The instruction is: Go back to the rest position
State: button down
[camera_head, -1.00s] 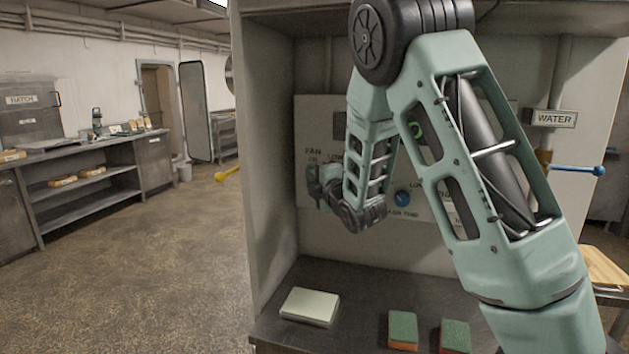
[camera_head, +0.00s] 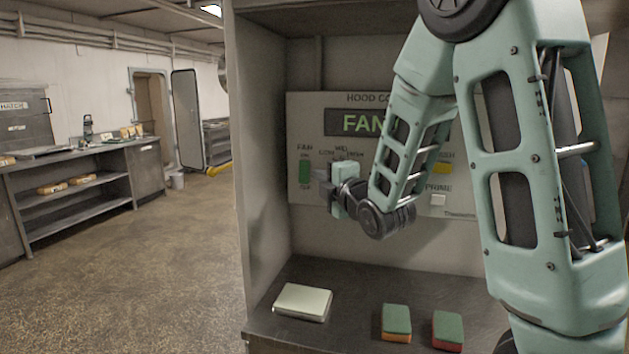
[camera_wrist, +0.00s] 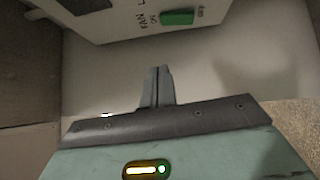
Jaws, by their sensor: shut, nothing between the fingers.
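My gripper (camera_head: 328,195) is in front of the left part of the hood control panel (camera_head: 310,110), near the fan switch. My forearm covers much of the panel's middle. In the wrist view the two fingers (camera_wrist: 157,85) are together with nothing between them. The green fan switch (camera_wrist: 177,17) shows beyond the fingertips at the top of the wrist view, apart from them. The same green switch (camera_head: 304,172) is left of my gripper in the head view. The panel's display (camera_head: 352,123) is lit with green letters starting "FAN", partly hidden by my arm.
Below the panel, a dark shelf (camera_head: 350,295) holds a pale box-like block (camera_head: 303,302) and two green-topped sponges (camera_head: 396,322) (camera_head: 448,329). The alcove's side wall (camera_head: 265,160) stands close at left. The floor (camera_head: 150,260) at left is clear.

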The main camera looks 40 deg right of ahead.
jog(key=shift+s, duration=0.35)
jog(key=shift+a, duration=0.1)
dwell(0.3)
jog(key=s+a+f+m+g+y, duration=0.2)
jog(key=s+a+f+m+g, duration=0.15)
jog(key=a+f, duration=0.45)
jog(key=s+a+f+m+g+y, duration=0.25)
jog(key=a+g, duration=0.25)
jog(key=a, duration=0.7)
jog(key=s+a+f+m+g, duration=0.1)
jog(key=s+a+g, duration=0.2)
jog(key=s, duration=0.5)
jog(key=s+a+f+m+g+h, duration=0.1)
jog(key=s+a+f+g, duration=0.1)
jog(key=s, duration=0.6)
jog(key=s+a+f+m+g, duration=0.1)
jog(key=s+a+g, duration=0.3)
jog(key=s, duration=0.4)
jog(key=shift+a+f+g+h, duration=0.15)
jog(key=shift+f+g+h, duration=0.2)
jog(key=shift+f+g, duration=0.1)
jog(key=shift+s, duration=0.1)
